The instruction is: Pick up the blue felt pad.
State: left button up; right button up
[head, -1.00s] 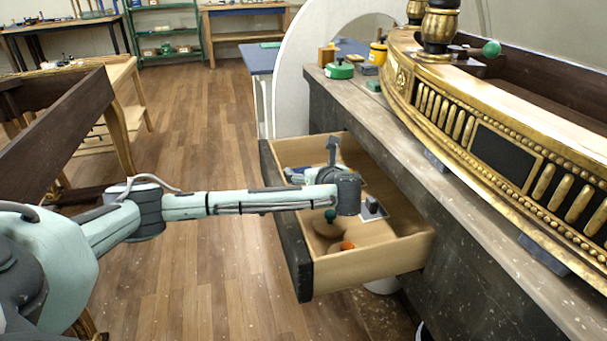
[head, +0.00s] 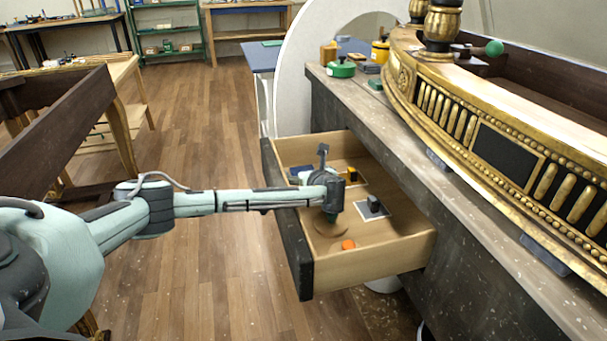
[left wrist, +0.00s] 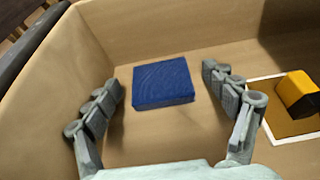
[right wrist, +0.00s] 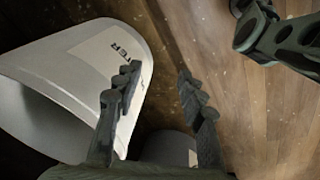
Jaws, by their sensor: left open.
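The blue felt pad (left wrist: 163,82) is a flat blue block lying on the floor of the open wooden drawer. In the left wrist view it sits between and slightly beyond the open fingers of my left gripper (left wrist: 168,84), with a gap on each side. In the head view the pad (head: 301,171) shows near the drawer's far left end, partly behind my left wrist. My right gripper (right wrist: 157,75) is open and empty in its wrist view, with floor and a white bin beyond it. It does not show in the head view.
Drawer walls stand close around my left gripper. A white bin (right wrist: 85,70) is near my right gripper.

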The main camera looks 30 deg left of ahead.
pick_arm(q)
jog(key=c, duration=1)
jog(key=shift+r, duration=0.1)
